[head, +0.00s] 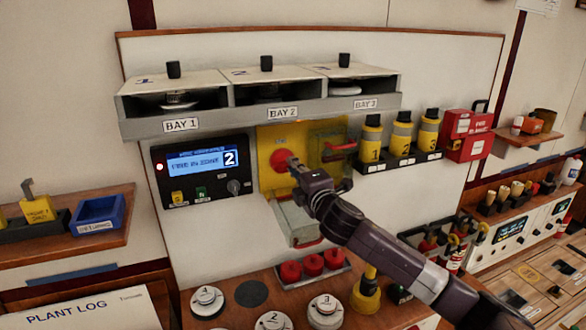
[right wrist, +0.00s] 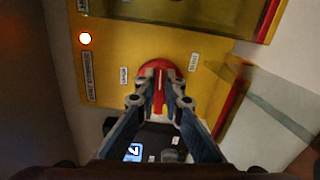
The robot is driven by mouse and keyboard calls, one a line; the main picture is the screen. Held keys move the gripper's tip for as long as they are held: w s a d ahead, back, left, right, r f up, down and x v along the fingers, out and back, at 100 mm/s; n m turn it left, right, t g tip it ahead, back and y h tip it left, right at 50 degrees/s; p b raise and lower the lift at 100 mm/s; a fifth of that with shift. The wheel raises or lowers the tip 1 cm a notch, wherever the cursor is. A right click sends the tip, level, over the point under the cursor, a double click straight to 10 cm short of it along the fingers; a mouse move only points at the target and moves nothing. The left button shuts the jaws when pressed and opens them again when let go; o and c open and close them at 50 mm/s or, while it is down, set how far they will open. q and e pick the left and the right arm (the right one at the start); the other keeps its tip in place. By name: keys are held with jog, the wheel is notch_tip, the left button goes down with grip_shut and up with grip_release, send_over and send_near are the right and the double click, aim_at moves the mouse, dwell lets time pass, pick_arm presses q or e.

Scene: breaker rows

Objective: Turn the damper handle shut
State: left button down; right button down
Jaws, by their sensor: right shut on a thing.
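The damper handle is a red round knob (head: 283,160) with a raised grip bar, on a yellow panel (head: 268,136) below the bay shelf. It also shows in the right wrist view (right wrist: 158,71). My right gripper (head: 298,167) reaches it from the lower right. In the right wrist view its fingers (right wrist: 160,90) are shut on the grip bar and partly cover it. Two small labels flank the knob, too blurred to read. My left gripper is not in view.
A greenish cover with a red lever (head: 343,147) is just right of the knob. A display box (head: 204,172) is to its left. A grey flap (head: 297,222) hangs below. Yellow canisters (head: 371,140) stand to the right.

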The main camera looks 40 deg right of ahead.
jog(key=shift+f+m, duration=0.2)
jog(key=shift+m, duration=0.5)
jog(key=c, duration=2)
grip_release()
jog(key=shift+s+d+r, duration=0.1)
jog(key=shift+c, duration=0.2)
jog(key=v, duration=1.2)
